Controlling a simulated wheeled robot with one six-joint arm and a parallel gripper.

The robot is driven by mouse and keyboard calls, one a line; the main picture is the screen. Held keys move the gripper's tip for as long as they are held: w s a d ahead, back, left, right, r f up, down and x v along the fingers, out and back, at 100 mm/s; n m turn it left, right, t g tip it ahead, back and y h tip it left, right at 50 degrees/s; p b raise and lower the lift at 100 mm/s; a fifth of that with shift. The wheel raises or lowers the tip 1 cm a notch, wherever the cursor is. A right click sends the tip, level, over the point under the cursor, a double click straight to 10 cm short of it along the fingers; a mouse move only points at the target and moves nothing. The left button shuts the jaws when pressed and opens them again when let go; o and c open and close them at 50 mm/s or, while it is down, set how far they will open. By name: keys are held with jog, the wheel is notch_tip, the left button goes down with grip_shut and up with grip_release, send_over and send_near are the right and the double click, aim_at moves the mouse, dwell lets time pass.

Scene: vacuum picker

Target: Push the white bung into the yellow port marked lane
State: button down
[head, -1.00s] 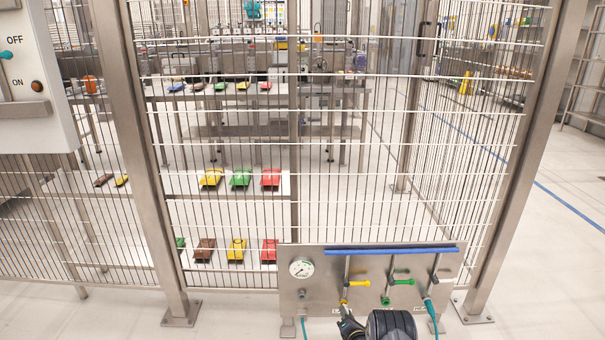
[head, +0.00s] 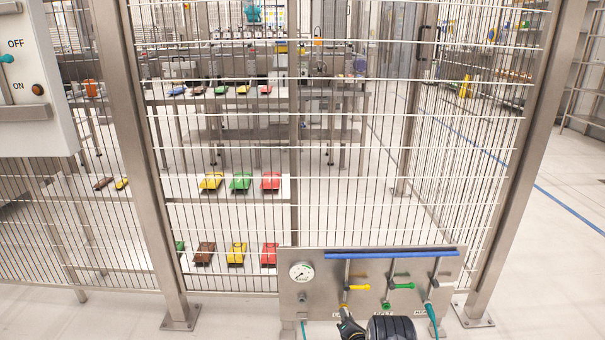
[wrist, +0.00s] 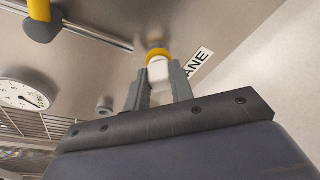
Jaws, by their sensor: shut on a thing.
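My gripper (wrist: 158,92) is shut on the white bung (wrist: 159,72), which sits between its grey fingertips. The bung's far end meets the yellow port (wrist: 157,54) on the steel panel; how deep it sits in the port cannot be told. The label beside the port (wrist: 199,66) reads "ANE", its first letter hidden by a finger. In the head view my gripper (head: 346,323) is at the panel's lower edge, just below the yellow port, and the bung cannot be made out.
The steel panel (head: 318,270) carries a gauge (head: 301,271), a yellow valve handle (head: 360,287), a green one (head: 403,286) and a blue bar (head: 392,252). A teal hose (head: 432,313) hangs at right. A wire fence (head: 225,140) stands behind.

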jog(key=shift+w, duration=0.15)
jog(key=c, duration=1.1)
grip_release()
jog(key=shift+c, duration=0.2)
jog(key=shift+p+v, duration=1.65)
jog(key=shift+v, duration=1.35)
jog(key=b+x, duration=0.3)
jog(key=x, duration=0.3)
